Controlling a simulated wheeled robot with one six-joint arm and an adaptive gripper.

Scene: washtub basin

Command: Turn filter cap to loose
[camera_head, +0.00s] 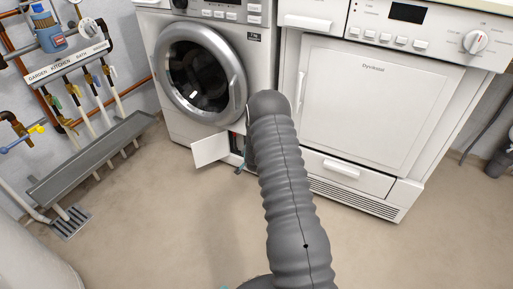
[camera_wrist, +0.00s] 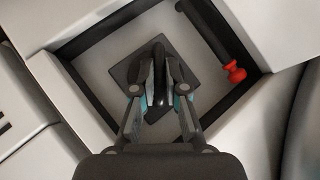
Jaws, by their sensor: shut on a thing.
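The filter cap (camera_wrist: 124,73) shows in the wrist view as a dark, square-looking piece with a black grip, inside a pale recess with a dark frame. My gripper (camera_wrist: 160,62) is shut on the filter cap's grip, its fingers on either side of it. The fingers hide much of the cap, and I cannot tell its exact turn. In the head view, the recess (camera_head: 237,146) is at the lower right of the washing machine (camera_head: 205,70), behind an open white flap (camera_head: 210,150). My arm hides most of the gripper there.
A black hose with a red plug (camera_wrist: 236,74) lies in the recess to the right of the cap. A white dryer (camera_head: 370,105) stands right of the washer. Pipes with valves and a grey trough (camera_head: 95,160) are at the left. The floor in front is clear.

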